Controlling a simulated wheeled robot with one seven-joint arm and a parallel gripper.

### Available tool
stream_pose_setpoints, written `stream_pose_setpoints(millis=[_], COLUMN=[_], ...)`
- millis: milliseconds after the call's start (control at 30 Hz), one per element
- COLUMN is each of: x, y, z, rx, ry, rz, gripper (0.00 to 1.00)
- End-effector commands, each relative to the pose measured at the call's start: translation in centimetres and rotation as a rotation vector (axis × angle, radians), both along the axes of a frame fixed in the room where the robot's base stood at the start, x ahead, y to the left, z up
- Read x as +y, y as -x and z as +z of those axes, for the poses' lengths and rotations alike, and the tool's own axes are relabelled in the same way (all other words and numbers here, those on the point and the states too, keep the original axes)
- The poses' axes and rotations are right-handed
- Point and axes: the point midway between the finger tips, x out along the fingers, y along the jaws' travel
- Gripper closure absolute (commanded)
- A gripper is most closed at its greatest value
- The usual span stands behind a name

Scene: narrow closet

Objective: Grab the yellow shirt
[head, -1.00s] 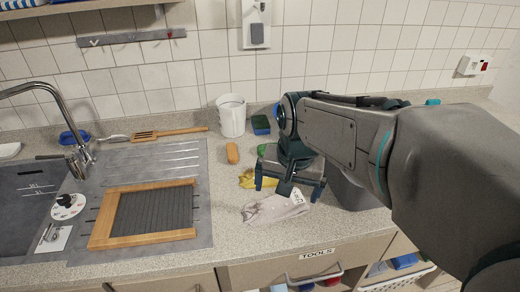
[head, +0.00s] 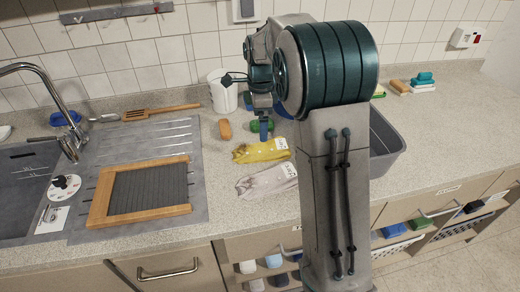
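The yellow shirt (head: 260,151) lies folded flat on the counter, with a white label at its right end. A pale grey folded cloth (head: 266,181) with a similar label lies just in front of it. My gripper (head: 264,130) points down just behind the yellow shirt, apart from it as far as I can see. Only one dark blue finger shows clearly; my arm hides the rest, so its opening cannot be seen.
A green item (head: 257,126) and an orange-brown block (head: 225,130) lie behind the shirt. A white bucket (head: 222,91) stands further back. A grey bin (head: 388,140) is right of my arm. A wooden-framed washboard (head: 140,190) lies on the drainer at left. The right counter is mostly clear.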

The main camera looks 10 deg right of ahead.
Motion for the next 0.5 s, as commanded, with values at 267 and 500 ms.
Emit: stream_pose_setpoints(millis=[267, 500], x=[0.0, 0.0], y=[0.1, 0.2], z=[-4.3, -6.3], rx=[0.001, 0.003], ry=[0.0, 0.0], rz=[0.003, 0.002], gripper=[0.0, 0.0])
